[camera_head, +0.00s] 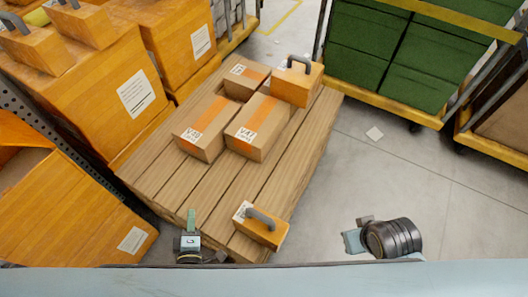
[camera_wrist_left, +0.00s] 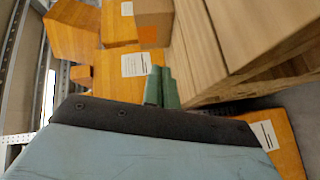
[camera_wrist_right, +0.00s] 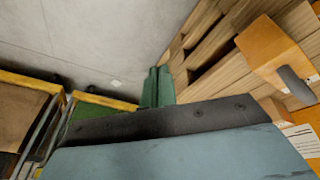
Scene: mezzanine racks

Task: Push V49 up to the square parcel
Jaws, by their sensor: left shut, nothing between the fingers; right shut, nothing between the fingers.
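Cardboard parcels with orange tape stand on the slatted wooden pallet (camera_head: 290,180): a left one (camera_head: 200,125), a middle one (camera_head: 262,125) and a smaller one behind (camera_head: 245,80). Their V labels are too small to read surely, so I cannot tell which is V49 or the square one. My left gripper (camera_head: 191,218) is shut and empty by the pallet's near left corner; its fingers show in the left wrist view (camera_wrist_left: 161,86). My right gripper (camera_head: 352,241) is shut and empty, right of the pallet, apart from the parcels; its fingers show in the right wrist view (camera_wrist_right: 157,86).
An orange box with a grey handle (camera_head: 258,228) sits at the pallet's near end; another (camera_head: 298,82) stands at the far right of the parcels. Large orange crates (camera_head: 80,100) line the left. Green bins on a cart (camera_head: 400,60) stand at back right.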

